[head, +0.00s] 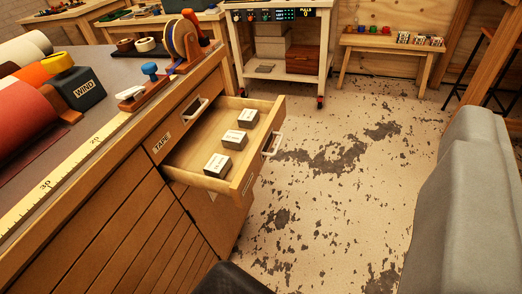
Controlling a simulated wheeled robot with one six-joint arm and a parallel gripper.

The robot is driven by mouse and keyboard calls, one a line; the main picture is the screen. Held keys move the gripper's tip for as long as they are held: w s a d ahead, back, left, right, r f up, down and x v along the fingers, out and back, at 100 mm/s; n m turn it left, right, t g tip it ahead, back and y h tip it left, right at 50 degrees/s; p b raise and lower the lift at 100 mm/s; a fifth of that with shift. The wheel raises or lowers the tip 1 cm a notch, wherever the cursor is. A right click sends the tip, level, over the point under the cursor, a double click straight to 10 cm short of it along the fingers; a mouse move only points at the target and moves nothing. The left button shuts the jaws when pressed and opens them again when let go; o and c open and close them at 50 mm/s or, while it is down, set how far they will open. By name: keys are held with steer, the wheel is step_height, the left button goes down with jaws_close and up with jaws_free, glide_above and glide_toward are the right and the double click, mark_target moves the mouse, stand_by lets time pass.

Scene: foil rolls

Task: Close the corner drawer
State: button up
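The corner drawer (250,172) is pulled well out of the wooden workbench cabinet, at the bench's right end. Several small white-topped boxes (219,165) lie in a row inside it. A pale handle (272,145) is on its front panel, which faces right. A label reading TAPE (161,143) is on the bench face beside the opening. A grey rounded body at the right edge and a dark shape at the bottom may be parts of my own arm. My gripper's fingers cannot be made out, and nothing visible touches the drawer.
The bench top (92,68) holds coloured rolls (22,110), a dark WIND block (76,89), a yellow ruler strip and a tape dispenser (182,42). A wheeled cart (325,62) and a low table (392,44) stand behind. The worn floor (320,215) right of the drawer is clear.

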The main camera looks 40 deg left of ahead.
steer(key=w+f+m+g, duration=0.1)
steer(key=w, duration=0.1)
steer(key=w+f+g, duration=0.1)
steer(key=w+f, duration=0.1)
steer(key=w+a+f+m+g, duration=0.1)
steer(key=w, duration=0.1)
steer(key=shift+f+m+y, duration=0.15)
steer(key=shift+m+y, duration=0.15)
steer(key=shift+y, duration=0.1)
jaws_close()
steer(key=m+g+y, duration=0.8)
steer(key=m+g, duration=0.4)
steer(key=g, duration=0.4)
glide_toward(259, 166)
steer(key=shift+x, duration=2.85)
